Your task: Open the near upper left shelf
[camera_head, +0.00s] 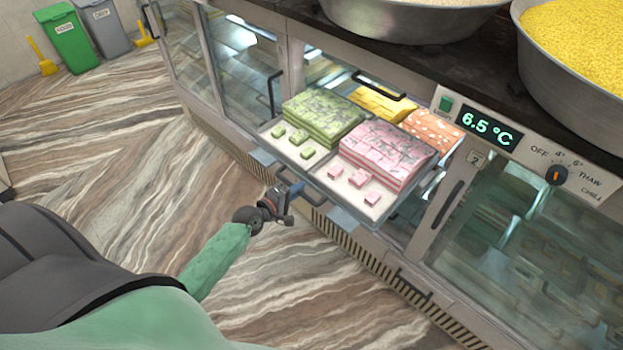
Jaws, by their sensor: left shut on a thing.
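The upper left shelf (318,178) is a pale tray that sticks out of the chilled counter toward me. It carries green sweets (325,115), pink sweets (388,152), yellow sweets (382,103) and orange sweets (433,130). Several small cut pieces lie along its front. My left gripper (284,191) is at the shelf's front edge, shut on the dark bar handle (313,197). The jaws hide part of the handle. My right gripper is not in view.
Steel bowls (570,60) stand on the dark counter top. A control panel (490,125) reads 6.5 °C. A closed glass front (540,250) is at right. A green bin (70,38) and a grey bin (103,25) stand far left.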

